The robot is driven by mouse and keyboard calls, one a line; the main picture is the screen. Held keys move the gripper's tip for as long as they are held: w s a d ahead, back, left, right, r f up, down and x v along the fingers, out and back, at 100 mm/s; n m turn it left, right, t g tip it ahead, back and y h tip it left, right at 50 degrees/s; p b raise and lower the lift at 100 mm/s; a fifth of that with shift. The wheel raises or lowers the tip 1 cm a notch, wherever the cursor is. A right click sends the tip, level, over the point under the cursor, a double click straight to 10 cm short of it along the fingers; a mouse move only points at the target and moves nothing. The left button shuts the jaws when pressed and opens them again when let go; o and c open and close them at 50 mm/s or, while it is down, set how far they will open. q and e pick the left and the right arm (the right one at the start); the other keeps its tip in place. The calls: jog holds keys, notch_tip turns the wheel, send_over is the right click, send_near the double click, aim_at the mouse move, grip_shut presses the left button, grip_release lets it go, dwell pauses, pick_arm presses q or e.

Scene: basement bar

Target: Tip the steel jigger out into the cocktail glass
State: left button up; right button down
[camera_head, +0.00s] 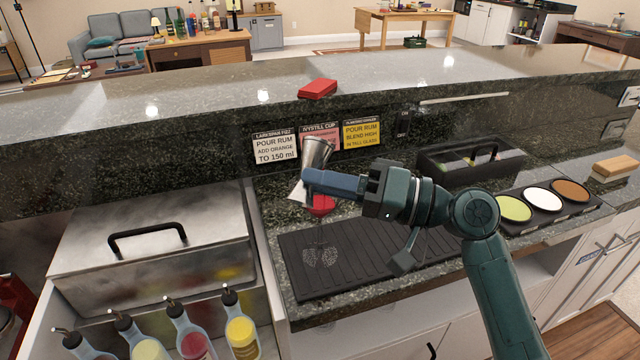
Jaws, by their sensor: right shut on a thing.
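The steel jigger (317,152) is held by my right gripper (312,180), whose fingers are shut at its waist. The jigger leans a little, with its wider cup up and to the right. It is in front of the bar's upright face, above the counter. I cannot see what is inside it. A clear, faint glass shape (321,256) shows on the black ribbed mat, below and in front of the jigger; it looks like the cocktail glass, but its outline is hard to make out. The jigger is apart from it. My left gripper is not in view.
A red object (322,205) lies behind the black mat (390,262), partly under my gripper. A black caddy (440,165) and a tray with three coloured discs (543,200) are to the right. Several spouted bottles (242,335) and a steel lidded bin (150,240) are left.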

pick_arm(q)
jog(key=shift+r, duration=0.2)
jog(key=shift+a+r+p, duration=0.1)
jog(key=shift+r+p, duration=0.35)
jog(key=shift+p, duration=0.45)
pick_arm(e)
jog(key=shift+s+r+m, duration=0.1)
jog(key=shift+r+m, duration=0.05)
jog(key=shift+m, duration=0.45)
pick_arm(q)
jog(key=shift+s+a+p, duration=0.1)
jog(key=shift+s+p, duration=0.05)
jog(key=shift+p, duration=0.25)
pick_arm(e)
jog(key=shift+r+m, duration=0.1)
jog(key=shift+m, duration=0.2)
pick_arm(q)
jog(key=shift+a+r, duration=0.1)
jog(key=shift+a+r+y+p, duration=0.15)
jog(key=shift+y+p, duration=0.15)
jog(key=shift+p, duration=0.15)
pick_arm(e)
jog(key=shift+r+m, duration=0.1)
jog(key=shift+m, duration=0.2)
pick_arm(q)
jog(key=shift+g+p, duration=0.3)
pick_arm(e)
jog(key=shift+m, duration=0.3)
